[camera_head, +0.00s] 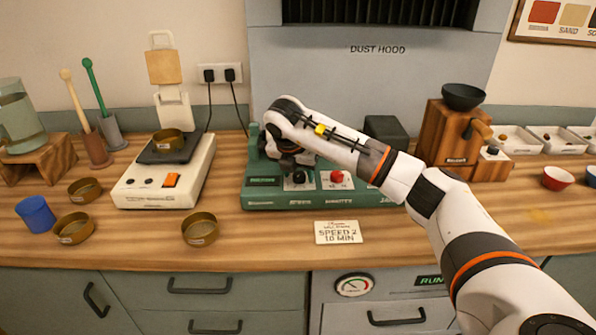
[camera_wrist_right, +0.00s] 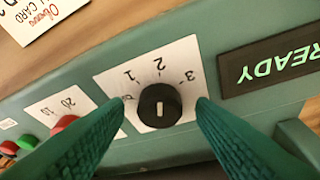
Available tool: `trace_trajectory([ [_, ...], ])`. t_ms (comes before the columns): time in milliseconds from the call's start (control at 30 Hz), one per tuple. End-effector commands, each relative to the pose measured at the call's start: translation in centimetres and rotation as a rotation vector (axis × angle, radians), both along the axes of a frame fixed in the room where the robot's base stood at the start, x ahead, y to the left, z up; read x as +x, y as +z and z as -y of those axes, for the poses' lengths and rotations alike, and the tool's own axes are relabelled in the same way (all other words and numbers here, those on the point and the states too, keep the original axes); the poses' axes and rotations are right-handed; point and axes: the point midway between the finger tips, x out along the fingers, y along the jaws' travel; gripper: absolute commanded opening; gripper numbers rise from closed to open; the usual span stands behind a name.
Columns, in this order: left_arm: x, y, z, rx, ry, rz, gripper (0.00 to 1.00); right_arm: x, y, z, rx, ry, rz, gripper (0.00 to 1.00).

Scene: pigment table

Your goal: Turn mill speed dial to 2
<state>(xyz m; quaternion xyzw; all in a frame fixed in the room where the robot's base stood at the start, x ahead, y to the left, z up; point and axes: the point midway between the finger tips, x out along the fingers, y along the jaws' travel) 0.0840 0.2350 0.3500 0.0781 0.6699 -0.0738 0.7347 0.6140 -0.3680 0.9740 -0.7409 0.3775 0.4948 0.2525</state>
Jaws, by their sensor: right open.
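The black mill speed dial (camera_head: 299,178) is on the front of the green mill (camera_head: 262,203). In the right wrist view the round dial (camera_wrist_right: 160,104) sits on a white plate marked 1, 2 and 3, plus a partly hidden mark. Its short white line is upright in the picture, in line with the 2; I cannot tell which end is the pointer. My right gripper (camera_wrist_right: 161,104) is open, one green finger on each side of the dial, with gaps visible. In the head view my right gripper (camera_head: 292,162) is mostly hidden by its arm. My left gripper is out of view.
A red knob (camera_head: 336,176) is beside the dial, and a lit READY display (camera_wrist_right: 273,66) is on its other side. A card (camera_head: 338,232) reading "SPEED 2 10 MIN" lies in front. A scale (camera_head: 150,190) and brass bowls stand left; a wooden grinder (camera_head: 440,150) stands right.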

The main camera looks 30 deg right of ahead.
Motion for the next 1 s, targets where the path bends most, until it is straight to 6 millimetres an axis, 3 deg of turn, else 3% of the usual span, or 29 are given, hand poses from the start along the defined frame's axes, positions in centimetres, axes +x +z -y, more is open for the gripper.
trace_trajectory([
  [233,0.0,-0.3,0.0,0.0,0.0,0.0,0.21,-0.4,2.0,-0.7,0.0,0.001,0.003,0.51],
  [633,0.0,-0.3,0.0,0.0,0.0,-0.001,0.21,-2.2,9.7,-3.1,-0.002,0.001,0.005,0.51],
  [800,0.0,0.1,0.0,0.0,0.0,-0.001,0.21,-2.6,11.0,-3.6,-0.001,-0.001,0.002,0.51],
  [1000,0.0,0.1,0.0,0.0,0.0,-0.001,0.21,-2.7,11.1,-3.7,0.0,0.0,-0.001,0.51],
])
